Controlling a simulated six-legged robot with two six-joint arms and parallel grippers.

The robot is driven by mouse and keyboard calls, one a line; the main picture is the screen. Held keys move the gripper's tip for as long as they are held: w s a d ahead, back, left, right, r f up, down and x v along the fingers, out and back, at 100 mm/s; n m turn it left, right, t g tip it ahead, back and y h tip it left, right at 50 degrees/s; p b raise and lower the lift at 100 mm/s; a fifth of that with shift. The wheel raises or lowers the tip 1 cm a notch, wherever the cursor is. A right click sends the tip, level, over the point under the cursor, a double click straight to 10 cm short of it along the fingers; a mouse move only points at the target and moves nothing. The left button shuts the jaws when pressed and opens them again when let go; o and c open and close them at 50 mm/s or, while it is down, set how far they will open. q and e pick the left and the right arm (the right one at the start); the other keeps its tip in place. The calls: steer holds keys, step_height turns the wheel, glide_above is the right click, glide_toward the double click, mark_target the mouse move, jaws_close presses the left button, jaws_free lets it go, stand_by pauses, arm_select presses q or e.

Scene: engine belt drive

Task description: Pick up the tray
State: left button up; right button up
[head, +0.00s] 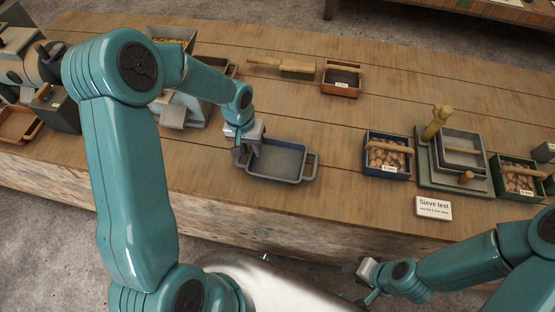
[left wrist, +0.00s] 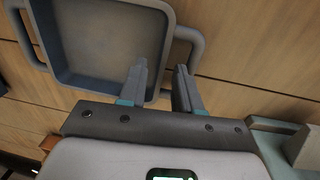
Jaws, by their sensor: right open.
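The tray (head: 272,178) is a blue-grey, shallow, empty pan with a loop handle at each end. It sits on the wooden bench in the middle of the head view. It also shows from above in the left wrist view (left wrist: 98,86). My left gripper (head: 243,158) is down at the tray's left end. In the left wrist view my left gripper (left wrist: 160,68) has its fingers apart, one over the tray's inside and one by the handle. Whether they touch the tray cannot be told. My right gripper (head: 366,283) is open and empty, low in front of the bench.
Right of the tray stand a blue box of nuts (head: 388,158), a sieve stand (head: 455,178), a green box (head: 518,182) and a sign (head: 433,207). Behind are a brush (head: 298,68) and an orange box (head: 341,84). The bench between is clear.

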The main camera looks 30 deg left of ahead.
arm_select(q)
step_height(320, 180, down, 2)
steer(key=shift+f, duration=0.1)
steer(key=shift+d, duration=0.1)
steer(key=shift+c, duration=0.3)
jaws_close()
steer(key=shift+w, duration=0.1)
